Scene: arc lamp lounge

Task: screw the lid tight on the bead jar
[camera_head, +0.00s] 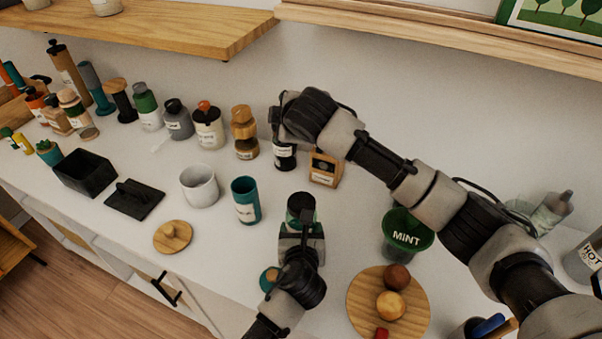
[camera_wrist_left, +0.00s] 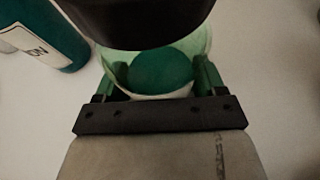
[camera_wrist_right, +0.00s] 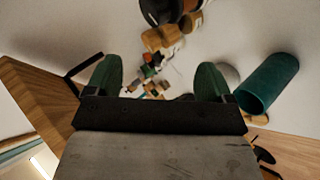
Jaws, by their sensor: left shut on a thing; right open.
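The bead jar (camera_wrist_left: 165,72) is clear glass with a green mass inside. My left gripper (camera_wrist_left: 158,90) is shut around its side, one finger on each side. A broad black lid (camera_wrist_left: 135,18) covers the jar's top in the left wrist view; I cannot tell whether it is fully seated. In the head view the jar (camera_head: 300,203) stands at the counter's middle, with my left gripper (camera_head: 301,236) at its near side. My right gripper (camera_wrist_right: 157,82) is open and empty. In the head view it is raised near the back wall, its fingers largely hidden by its own wrist.
A teal cup (camera_head: 245,203) and white cup (camera_head: 199,186) stand left of the jar. A green MINT pot (camera_head: 406,234) and a round board (camera_head: 364,307) with balls are to the right. A labelled canister (camera_head: 284,157) and wooden box (camera_head: 325,169) stand behind, below my right arm.

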